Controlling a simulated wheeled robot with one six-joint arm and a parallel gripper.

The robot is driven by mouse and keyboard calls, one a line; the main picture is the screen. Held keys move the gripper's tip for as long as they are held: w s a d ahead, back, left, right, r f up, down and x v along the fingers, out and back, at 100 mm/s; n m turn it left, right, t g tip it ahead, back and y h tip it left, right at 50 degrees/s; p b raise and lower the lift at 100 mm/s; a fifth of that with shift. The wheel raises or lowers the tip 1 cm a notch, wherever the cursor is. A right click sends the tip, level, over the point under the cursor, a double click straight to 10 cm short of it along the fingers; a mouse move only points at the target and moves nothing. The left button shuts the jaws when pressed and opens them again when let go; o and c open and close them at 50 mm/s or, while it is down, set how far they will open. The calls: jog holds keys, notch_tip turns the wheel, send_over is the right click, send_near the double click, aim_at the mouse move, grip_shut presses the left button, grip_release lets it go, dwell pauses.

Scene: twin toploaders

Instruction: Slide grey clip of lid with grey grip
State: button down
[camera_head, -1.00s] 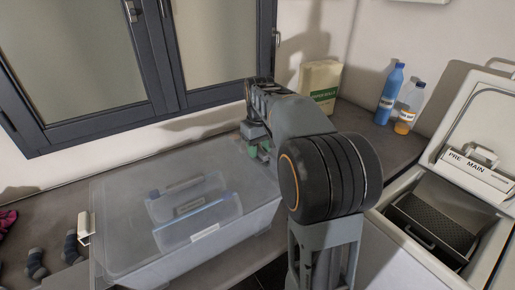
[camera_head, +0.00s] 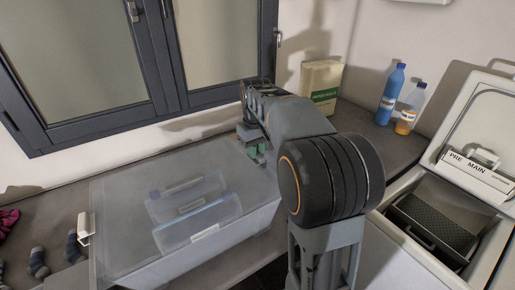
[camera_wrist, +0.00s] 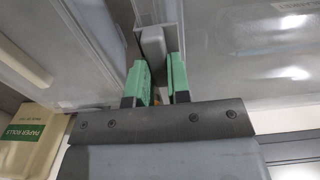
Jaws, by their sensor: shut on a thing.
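A large clear box with a translucent lid (camera_head: 120,200) stands on the counter in the head view. My gripper (camera_head: 257,153) is at its far right end. In the wrist view my gripper (camera_wrist: 158,70) has its green fingers on either side of a grey clip (camera_wrist: 153,45) and is shut on it. The clip sits at an edge between clear plastic panels (camera_wrist: 240,60). My arm and the fingers hide the clip in the head view. A pale clip (camera_head: 85,227) hangs at the box's left end.
A paper rolls box (camera_head: 320,85), a blue bottle (camera_head: 391,95) and an orange-filled bottle (camera_head: 409,110) stand at the back. An open toploader (camera_head: 405,265) is at the right. Dark socks (camera_head: 38,262) lie at the left. A window (camera_head: 150,60) is behind the counter.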

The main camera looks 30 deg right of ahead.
jog(key=c, duration=1)
grip_release()
jog(key=shift+c, duration=0.2)
notch_tip(320, 180, up, 14)
jog(key=p, duration=0.1)
jog(key=shift+p, duration=0.3)
jog(key=shift+f, duration=0.15)
